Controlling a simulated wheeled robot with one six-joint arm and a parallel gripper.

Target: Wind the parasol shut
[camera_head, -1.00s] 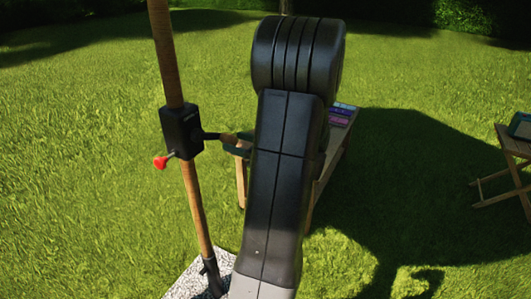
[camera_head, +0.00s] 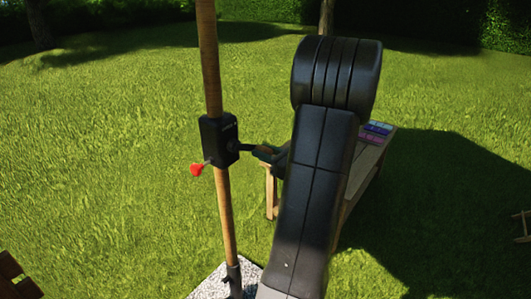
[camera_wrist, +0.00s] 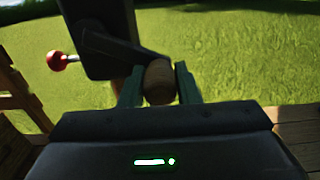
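The parasol's wooden pole (camera_head: 209,60) stands upright in the head view, with a black crank housing (camera_head: 219,141) on it. A red knob (camera_head: 196,170) on a short lever sticks out at the housing's lower left; it also shows in the wrist view (camera_wrist: 57,60). A dark crank arm (camera_wrist: 110,47) runs from the housing to a wooden handle (camera_wrist: 158,82). My gripper (camera_wrist: 160,88) has its two green fingers on either side of this handle, closed against it. In the head view my arm hides part of the gripper. The canopy is out of view.
A wooden table (camera_head: 362,178) with purple and blue items (camera_head: 375,133) stands behind my arm. A pale speckled base slab (camera_head: 213,281) lies at the pole's foot. Wooden furniture edges show at the lower left (camera_head: 14,275) and far right. Open lawn surrounds these.

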